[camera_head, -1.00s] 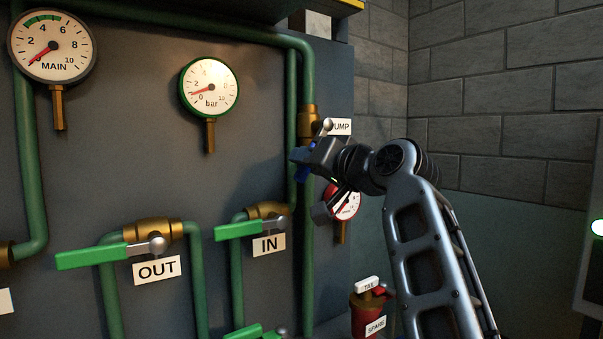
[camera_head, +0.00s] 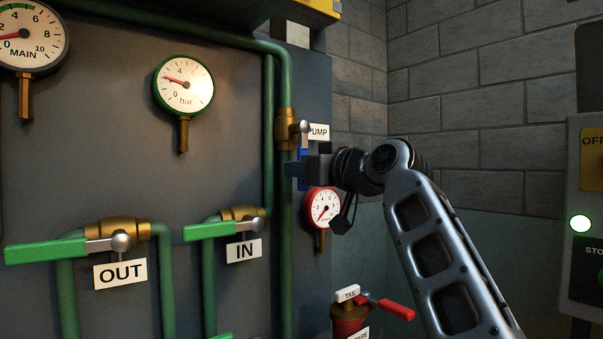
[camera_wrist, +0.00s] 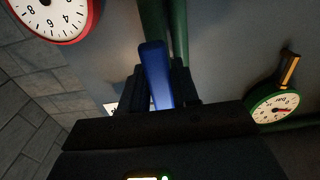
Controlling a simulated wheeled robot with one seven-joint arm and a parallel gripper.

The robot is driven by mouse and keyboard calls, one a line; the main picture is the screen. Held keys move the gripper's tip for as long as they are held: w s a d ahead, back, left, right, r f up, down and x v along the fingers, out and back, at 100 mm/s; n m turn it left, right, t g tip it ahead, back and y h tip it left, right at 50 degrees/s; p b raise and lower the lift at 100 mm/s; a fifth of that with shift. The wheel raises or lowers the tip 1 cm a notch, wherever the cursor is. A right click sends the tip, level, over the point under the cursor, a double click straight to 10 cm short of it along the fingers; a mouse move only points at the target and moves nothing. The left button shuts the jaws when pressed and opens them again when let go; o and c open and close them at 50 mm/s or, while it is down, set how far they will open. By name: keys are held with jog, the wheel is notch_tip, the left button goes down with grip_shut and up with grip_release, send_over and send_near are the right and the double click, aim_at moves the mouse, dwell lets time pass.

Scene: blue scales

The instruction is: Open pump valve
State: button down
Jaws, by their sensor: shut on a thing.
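The pump valve has a brass body (camera_head: 285,122) on the vertical green pipe, beside the white PUMP label (camera_head: 318,132). Its blue handle (camera_head: 303,156) hangs down from the silver pivot, roughly along the pipe. My gripper (camera_head: 301,170) reaches in from the right and is shut on the handle, hiding part of it. In the wrist view the blue handle (camera_wrist: 157,75) stands between the two dark fingers (camera_wrist: 159,88). The green-rimmed bar gauge (camera_head: 184,85) has its needle near 2.
A red-rimmed gauge (camera_head: 323,208) sits just below my gripper. The green-handled OUT valve (camera_head: 118,228) and IN valve (camera_head: 240,213) are on the left. A red TAIL valve handle (camera_head: 396,309) is low down. A control box (camera_head: 590,215) stands at the right.

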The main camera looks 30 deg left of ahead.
jog(key=shift+w+f, duration=0.1)
jog(key=c, duration=0.9)
grip_release()
jog(key=v, duration=0.8)
